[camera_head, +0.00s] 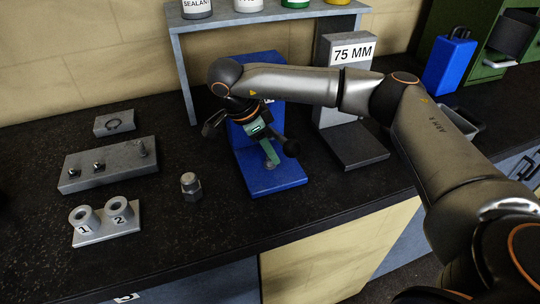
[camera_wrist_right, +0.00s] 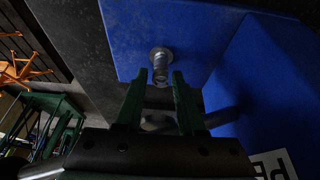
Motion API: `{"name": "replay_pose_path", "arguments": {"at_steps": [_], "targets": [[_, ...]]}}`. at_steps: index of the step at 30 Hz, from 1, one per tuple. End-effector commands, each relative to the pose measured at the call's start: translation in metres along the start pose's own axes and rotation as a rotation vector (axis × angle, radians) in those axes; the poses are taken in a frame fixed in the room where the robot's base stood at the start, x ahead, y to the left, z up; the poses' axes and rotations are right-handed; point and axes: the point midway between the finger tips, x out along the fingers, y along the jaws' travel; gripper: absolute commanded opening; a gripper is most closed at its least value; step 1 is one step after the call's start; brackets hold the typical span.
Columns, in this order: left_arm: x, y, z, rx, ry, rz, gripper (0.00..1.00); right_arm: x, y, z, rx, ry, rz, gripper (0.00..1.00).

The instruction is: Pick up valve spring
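The valve spring (camera_wrist_right: 160,66), a small grey coil, stands on the blue base plate (camera_wrist_right: 120,30) of the blue stand in the right wrist view. My right gripper (camera_wrist_right: 160,76) is open, with its two dark green fingers pointing at the plate. The spring shows between the fingertips, with a gap on each side. In the head view my right gripper (camera_head: 271,163) reaches down over the blue stand (camera_head: 262,186) and mostly hides the spring. My left gripper is not in view.
Left of the blue stand are a hex fitting (camera_head: 191,187), a numbered two-tube holder (camera_head: 107,225) and a grey block with pegs (camera_head: 108,165). A grey "75 MM" stand (camera_head: 348,140) is to the right. A shelf (camera_head: 262,19) with cans is behind.

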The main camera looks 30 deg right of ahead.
Motion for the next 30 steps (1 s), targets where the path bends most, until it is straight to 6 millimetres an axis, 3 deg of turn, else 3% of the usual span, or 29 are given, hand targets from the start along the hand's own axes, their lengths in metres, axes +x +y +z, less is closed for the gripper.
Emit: {"name": "replay_pose_path", "arguments": {"at_steps": [8, 19, 30], "targets": [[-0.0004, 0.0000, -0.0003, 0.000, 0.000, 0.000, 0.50, 0.0053, 0.0000, 0.0002, -0.001, 0.000, -0.001, 0.38], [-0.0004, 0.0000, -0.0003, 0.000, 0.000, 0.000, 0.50, 0.0049, 0.0000, 0.0003, 0.000, 0.000, -0.001, 0.00], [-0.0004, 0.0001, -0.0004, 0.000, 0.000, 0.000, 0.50, 0.0048, 0.0000, 0.0003, 0.000, 0.000, -0.001, 0.00]]}}
